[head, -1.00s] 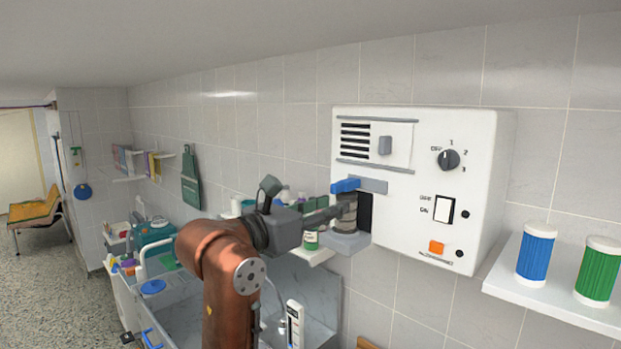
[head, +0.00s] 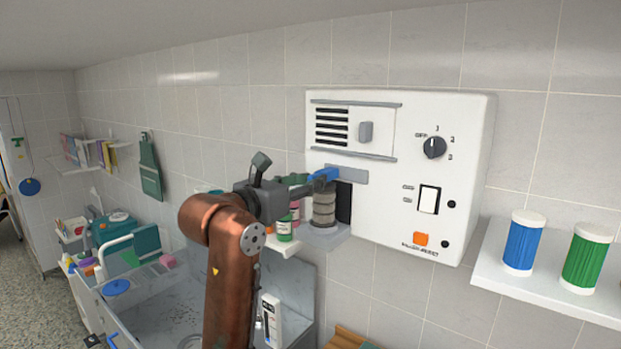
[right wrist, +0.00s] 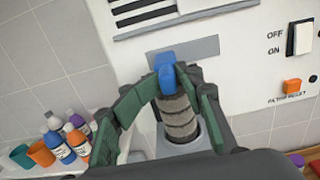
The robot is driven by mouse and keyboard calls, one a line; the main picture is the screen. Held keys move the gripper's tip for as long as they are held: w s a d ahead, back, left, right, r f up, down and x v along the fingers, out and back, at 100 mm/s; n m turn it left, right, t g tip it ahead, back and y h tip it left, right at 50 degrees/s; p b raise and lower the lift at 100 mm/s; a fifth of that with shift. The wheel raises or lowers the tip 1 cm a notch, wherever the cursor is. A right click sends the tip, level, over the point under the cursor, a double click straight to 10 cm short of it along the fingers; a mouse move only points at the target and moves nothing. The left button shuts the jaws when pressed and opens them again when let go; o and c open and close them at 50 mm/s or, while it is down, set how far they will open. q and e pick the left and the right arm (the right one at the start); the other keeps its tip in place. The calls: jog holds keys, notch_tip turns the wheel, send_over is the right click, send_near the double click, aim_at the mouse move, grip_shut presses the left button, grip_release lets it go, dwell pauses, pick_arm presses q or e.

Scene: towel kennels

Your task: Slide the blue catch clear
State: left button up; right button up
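The blue catch (head: 323,174) sits at the left end of a grey strip (head: 350,175) on the white wall unit (head: 385,190). My right gripper (head: 312,180) is at the catch. In the right wrist view its two green-lined fingers (right wrist: 168,80) come in from both sides. Their tips lie against the sides of the blue catch (right wrist: 166,68), apparently gripping it. A grey ribbed cylinder (right wrist: 178,116) stands upright just below, in a grey holder (head: 322,236). My left gripper is not in view.
A shelf with a blue canister (head: 524,245) and a green canister (head: 585,258) is at the right. Bottles (right wrist: 62,145) stand on a low shelf left of the unit. A dial (head: 434,147), a switch and an orange button are on the unit's right side.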

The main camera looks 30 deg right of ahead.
jog(key=shift+s+d+r, duration=0.2)
jog(key=shift+s+d, duration=0.2)
jog(key=shift+w+f, duration=0.1)
jog(key=shift+w, duration=0.05)
jog(key=shift+a, duration=0.1)
grip_shut()
